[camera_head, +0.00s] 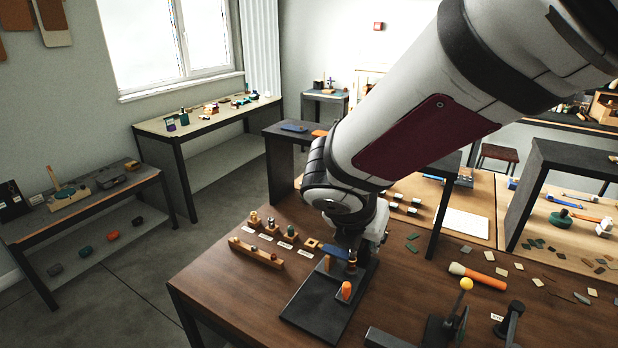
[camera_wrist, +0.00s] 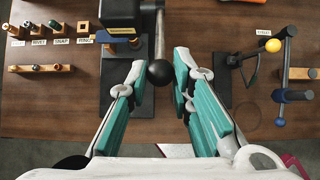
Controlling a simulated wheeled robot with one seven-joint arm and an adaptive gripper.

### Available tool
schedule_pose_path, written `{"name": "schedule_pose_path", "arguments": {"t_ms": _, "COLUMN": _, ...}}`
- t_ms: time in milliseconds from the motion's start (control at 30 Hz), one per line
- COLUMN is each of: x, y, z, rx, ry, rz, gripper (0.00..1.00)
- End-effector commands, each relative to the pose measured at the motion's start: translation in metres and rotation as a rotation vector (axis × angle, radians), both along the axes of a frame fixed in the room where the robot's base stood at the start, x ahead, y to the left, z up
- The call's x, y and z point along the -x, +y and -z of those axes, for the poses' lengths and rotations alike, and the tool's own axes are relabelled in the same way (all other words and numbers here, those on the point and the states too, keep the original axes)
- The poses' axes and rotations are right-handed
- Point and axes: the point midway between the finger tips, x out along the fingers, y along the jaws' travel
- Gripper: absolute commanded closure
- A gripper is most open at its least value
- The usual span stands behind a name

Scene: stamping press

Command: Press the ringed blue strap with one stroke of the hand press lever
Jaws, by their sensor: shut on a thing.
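The hand press stands on the brown bench, with its dark base plate (camera_head: 312,305) below my arm. My gripper (camera_wrist: 160,75) has teal finger pads and is shut on the black ball knob (camera_wrist: 160,72) of the press lever. The press's dark block (camera_wrist: 118,13) is left of the lever there. A blue piece (camera_head: 335,252) shows beside the press under my wrist in the head view; I cannot tell whether it is the strap. Any ring on it is too small to see.
Small tools in wooden blocks stand left of the press, with an empty square holder (camera_wrist: 84,27) labelled RING. A wooden rack (camera_head: 256,254) lies before them. Another press with a yellow knob (camera_head: 466,284) stands to the right. An orange-handled tool (camera_head: 478,276) lies behind it.

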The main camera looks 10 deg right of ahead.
Motion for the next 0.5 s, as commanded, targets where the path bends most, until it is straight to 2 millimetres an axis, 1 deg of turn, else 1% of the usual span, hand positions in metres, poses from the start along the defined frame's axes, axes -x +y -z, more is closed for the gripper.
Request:
{"name": "schedule_pose_path", "arguments": {"t_ms": 33, "x": -0.003, "y": -0.002, "z": -0.007, "rx": -0.001, "ry": -0.004, "rz": 0.001, "gripper": 0.97}}
{"name": "schedule_pose_path", "arguments": {"t_ms": 500, "x": -0.033, "y": -0.024, "z": -0.040, "rx": 0.001, "ry": -0.006, "rz": 0.000, "gripper": 0.97}}
